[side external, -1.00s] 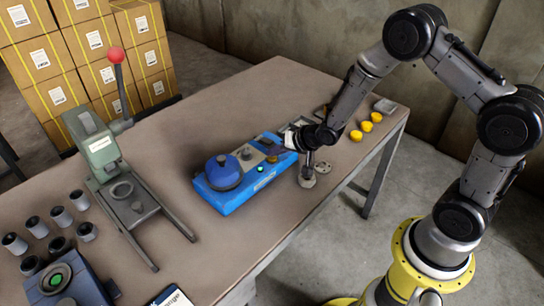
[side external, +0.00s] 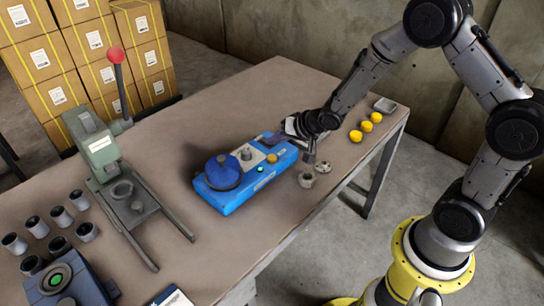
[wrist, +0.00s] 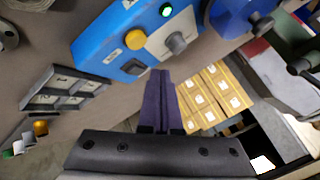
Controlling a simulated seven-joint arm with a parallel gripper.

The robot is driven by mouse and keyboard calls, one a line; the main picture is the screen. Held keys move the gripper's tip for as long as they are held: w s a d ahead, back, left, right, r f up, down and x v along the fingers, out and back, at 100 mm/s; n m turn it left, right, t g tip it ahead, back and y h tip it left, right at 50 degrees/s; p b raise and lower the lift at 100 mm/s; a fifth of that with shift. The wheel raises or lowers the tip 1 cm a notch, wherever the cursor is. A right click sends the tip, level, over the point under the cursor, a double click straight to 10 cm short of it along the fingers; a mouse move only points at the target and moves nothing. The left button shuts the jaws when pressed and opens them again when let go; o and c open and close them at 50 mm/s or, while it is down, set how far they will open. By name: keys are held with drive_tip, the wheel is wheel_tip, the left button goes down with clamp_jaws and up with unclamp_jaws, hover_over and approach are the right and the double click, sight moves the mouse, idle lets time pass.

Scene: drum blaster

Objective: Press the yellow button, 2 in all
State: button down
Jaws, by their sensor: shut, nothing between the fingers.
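The yellow button (side external: 272,158) is a small round cap on the right end of the blue control box (side external: 235,200). In the wrist view the yellow button (wrist: 134,39) shows clear and uncovered, beside a grey knob (wrist: 176,42) and a lit green light (wrist: 166,11). My gripper (side external: 277,138) is above the right end of the box, apart from the button. In the wrist view its dark purple fingers (wrist: 158,76) are together with nothing between them, and the tips appear below and right of the yellow button.
A grey press (side external: 105,155) with a red-knobbed lever stands left. A compartmented tray (wrist: 65,88) shows beside the box.

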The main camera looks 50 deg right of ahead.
drive_tip(key=shift+r, duration=0.95)
wheel_tip(320, 180, up, 10)
drive_tip(key=t, duration=0.2)
hover_over(269, 158)
wheel_tip(269, 158, up, 6)
drive_tip(key=s, duration=0.2)
drive_tip(key=s+r+n+h, duration=0.1)
drive_tip(key=s+r+h, duration=0.1)
drive_tip(key=s+r, duration=0.6)
drive_tip(key=s+f+n+g, duration=0.2)
drive_tip(key=s+f+n, duration=0.1)
drive_tip(key=s, duration=0.8)
drive_tip(key=s+a+f+n+g+y, duration=0.1)
drive_tip(key=s+f+n+g, duration=0.2)
drive_tip(key=s, duration=0.8)
drive_tip(key=shift+s+f+n+g, duration=0.2)
drive_tip(key=shift+n+g, duration=0.1)
drive_tip(key=shift+n, duration=0.1)
